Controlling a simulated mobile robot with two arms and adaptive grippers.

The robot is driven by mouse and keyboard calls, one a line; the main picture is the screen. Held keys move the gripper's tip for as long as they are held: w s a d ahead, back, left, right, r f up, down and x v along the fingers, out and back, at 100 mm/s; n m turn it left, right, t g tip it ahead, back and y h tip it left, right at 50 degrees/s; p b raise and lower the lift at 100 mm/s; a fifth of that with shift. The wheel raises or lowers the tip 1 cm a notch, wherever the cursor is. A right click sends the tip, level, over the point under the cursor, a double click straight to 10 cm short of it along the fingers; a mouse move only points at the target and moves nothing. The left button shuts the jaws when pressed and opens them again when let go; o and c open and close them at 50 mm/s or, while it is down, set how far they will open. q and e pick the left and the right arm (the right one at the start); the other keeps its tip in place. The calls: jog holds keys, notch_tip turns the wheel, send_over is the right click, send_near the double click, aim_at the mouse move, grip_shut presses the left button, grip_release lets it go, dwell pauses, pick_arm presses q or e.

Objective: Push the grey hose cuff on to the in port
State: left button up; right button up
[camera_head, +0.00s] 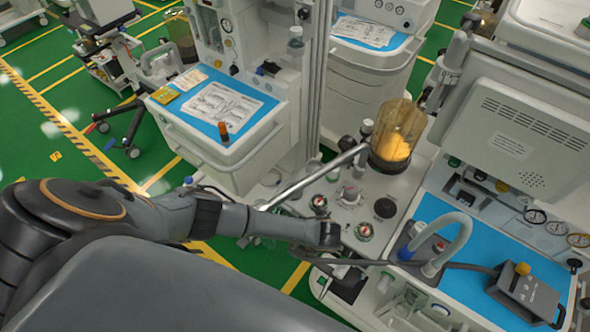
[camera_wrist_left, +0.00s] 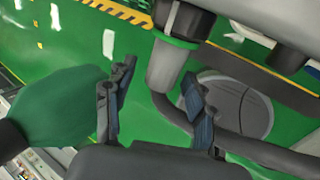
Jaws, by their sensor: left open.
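In the left wrist view a grey hose cuff (camera_wrist_left: 165,66) is lined up with a dark port (camera_wrist_left: 186,20) that has a green ring (camera_wrist_left: 177,42). The cuff's end is right at the ring; I cannot tell how far it is on. I cannot read a label to confirm this is the in port. A grey hose (camera_wrist_left: 240,140) curves away from the cuff to the right. My left gripper (camera_wrist_left: 157,72) is open, its fingers either side of the cuff in the picture, not closed on it. In the head view my left gripper (camera_head: 342,278) is at the machine's front edge, with the cuff hidden. My right gripper is not in view.
A dark green rounded thing (camera_wrist_left: 62,104) is left of the fingers. In the head view a pale looped hose (camera_head: 460,228) stands on the blue worktop (camera_head: 470,275) beside a black box (camera_head: 524,290). An amber canister (camera_head: 398,135) stands behind.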

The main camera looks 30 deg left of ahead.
pick_arm(q)
jog(key=v, duration=1.2)
